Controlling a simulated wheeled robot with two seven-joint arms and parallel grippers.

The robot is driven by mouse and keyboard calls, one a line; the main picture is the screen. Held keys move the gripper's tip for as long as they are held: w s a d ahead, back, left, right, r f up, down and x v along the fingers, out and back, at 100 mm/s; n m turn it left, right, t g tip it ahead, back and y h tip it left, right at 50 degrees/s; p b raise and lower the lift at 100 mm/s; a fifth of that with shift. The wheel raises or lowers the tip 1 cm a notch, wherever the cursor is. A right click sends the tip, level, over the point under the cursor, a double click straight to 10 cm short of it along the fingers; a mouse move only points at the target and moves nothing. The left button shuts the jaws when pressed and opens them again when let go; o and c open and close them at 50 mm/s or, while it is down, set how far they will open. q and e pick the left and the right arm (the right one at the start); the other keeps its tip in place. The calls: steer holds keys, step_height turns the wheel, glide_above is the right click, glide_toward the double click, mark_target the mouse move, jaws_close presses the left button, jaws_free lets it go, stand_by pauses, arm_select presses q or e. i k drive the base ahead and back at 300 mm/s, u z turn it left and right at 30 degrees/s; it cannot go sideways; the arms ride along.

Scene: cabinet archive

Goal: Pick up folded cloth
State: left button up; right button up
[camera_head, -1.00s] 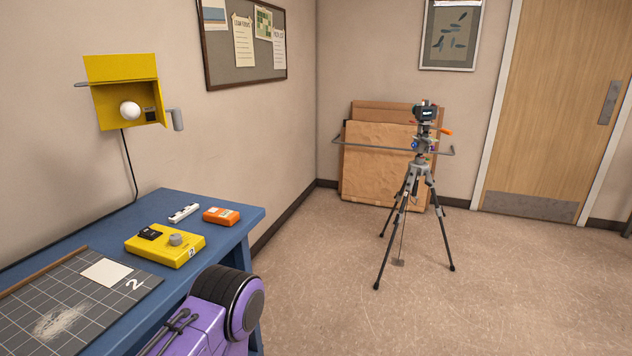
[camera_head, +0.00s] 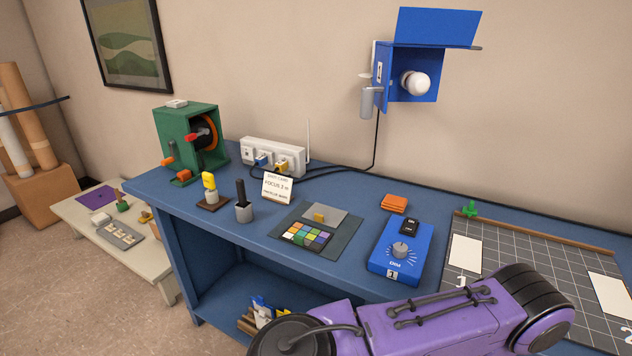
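A small orange folded piece (camera_head: 394,203), which looks like the folded cloth, lies flat on the blue bench (camera_head: 345,270). It sits behind the blue control box (camera_head: 400,250) and is uncovered, with nothing touching it that I can see. A purple arm link of mine crosses the lower right of the view in front of the bench. Neither of my grippers shows, so their distance from the cloth cannot be seen.
A blue lamp box (camera_head: 410,75) hangs on the wall above. A gridded mat (camera_head: 530,265) lies right.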

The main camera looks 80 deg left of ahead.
mark_target(393, 203)
steer(key=u, duration=2.4)
